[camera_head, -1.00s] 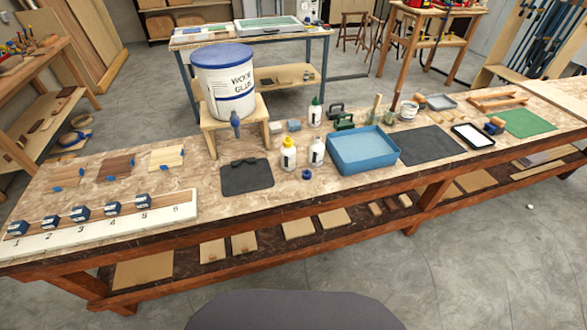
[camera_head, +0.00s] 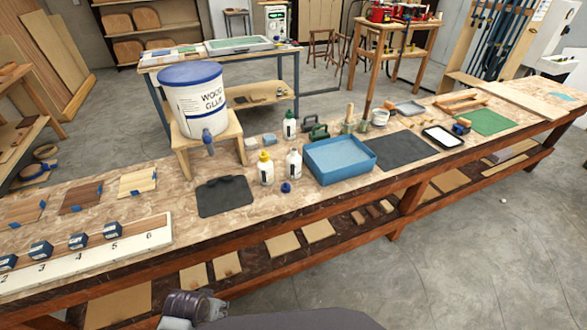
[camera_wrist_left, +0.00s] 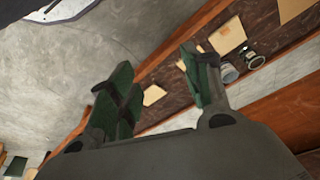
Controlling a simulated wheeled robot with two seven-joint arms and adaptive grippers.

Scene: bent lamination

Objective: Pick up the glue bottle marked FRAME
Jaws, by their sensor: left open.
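Three small white glue bottles stand on the workbench in the head view. One has a yellow cap (camera_head: 266,169). My left gripper (camera_wrist_left: 158,85) is open and empty in the left wrist view, pointing toward the bench's lower shelf. In the head view, part of my left arm shows at the bottom edge. My right gripper is not seen.
A large wood glue bucket (camera_head: 197,100) stands on a wooden stand left of the bottles. A blue tray (camera_head: 340,160) is to their right. A dark mat (camera_head: 225,197) lies in front left. The bench's front edge (camera_head: 330,205) lies between me and the bottles.

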